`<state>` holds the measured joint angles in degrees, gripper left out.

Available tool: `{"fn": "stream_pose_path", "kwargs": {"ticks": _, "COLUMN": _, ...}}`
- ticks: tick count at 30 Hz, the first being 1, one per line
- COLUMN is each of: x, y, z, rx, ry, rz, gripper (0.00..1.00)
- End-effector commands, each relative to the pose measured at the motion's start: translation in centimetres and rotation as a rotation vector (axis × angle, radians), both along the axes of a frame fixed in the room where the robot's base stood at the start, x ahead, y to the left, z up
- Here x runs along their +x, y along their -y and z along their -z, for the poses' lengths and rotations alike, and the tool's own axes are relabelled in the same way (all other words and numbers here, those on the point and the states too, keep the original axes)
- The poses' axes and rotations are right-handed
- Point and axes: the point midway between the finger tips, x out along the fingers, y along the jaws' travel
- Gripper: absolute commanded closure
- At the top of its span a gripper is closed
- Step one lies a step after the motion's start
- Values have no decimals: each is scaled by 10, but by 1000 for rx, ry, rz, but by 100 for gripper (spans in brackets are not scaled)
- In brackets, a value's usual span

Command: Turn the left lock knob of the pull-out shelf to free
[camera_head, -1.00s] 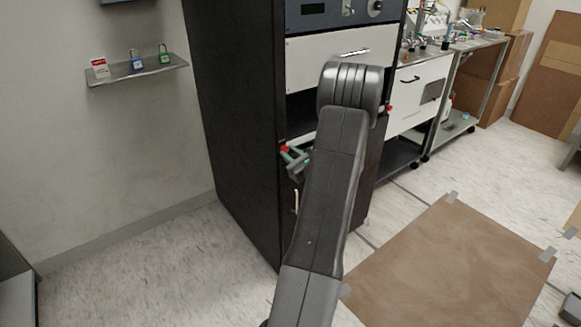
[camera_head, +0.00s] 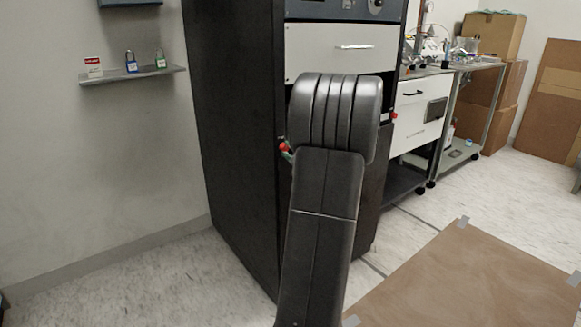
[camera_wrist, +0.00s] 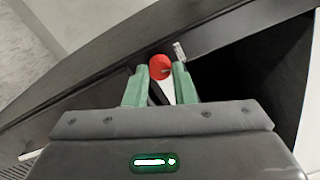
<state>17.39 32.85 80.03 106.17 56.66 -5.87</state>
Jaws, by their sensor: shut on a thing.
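The left lock knob (camera_head: 283,147) is a small red knob on the left front edge of the black cabinet. In the wrist view the red knob (camera_wrist: 160,67) sits between the tips of my gripper's green fingers (camera_wrist: 159,84). The gripper is shut on it. In the head view my gripper (camera_head: 289,155) is mostly hidden behind my arm, with only a bit of green showing by the knob. The pull-out shelf is hidden behind my arm there. How far the knob is turned cannot be told.
Another red knob (camera_head: 393,115) shows at the cabinet's right edge. The black cabinet (camera_head: 240,150) has a white drawer (camera_head: 340,48) above. A wall shelf (camera_head: 130,76) with padlocks is at left. A brown floor sheet (camera_head: 470,280) lies at front right.

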Motion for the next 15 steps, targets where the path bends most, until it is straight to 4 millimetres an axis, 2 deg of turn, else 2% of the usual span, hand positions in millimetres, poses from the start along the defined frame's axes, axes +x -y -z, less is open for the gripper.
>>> {"fn": "stream_pose_path", "kwargs": {"ticks": 1, "x": 0, "y": -1, "z": 7, "rx": -25, "ry": 19, "rz": -2, "gripper": 100}}
{"fn": "stream_pose_path", "kwargs": {"ticks": 15, "x": 0, "y": 0, "z": 2, "rx": -158, "ry": 113, "rz": -3, "gripper": 100}}
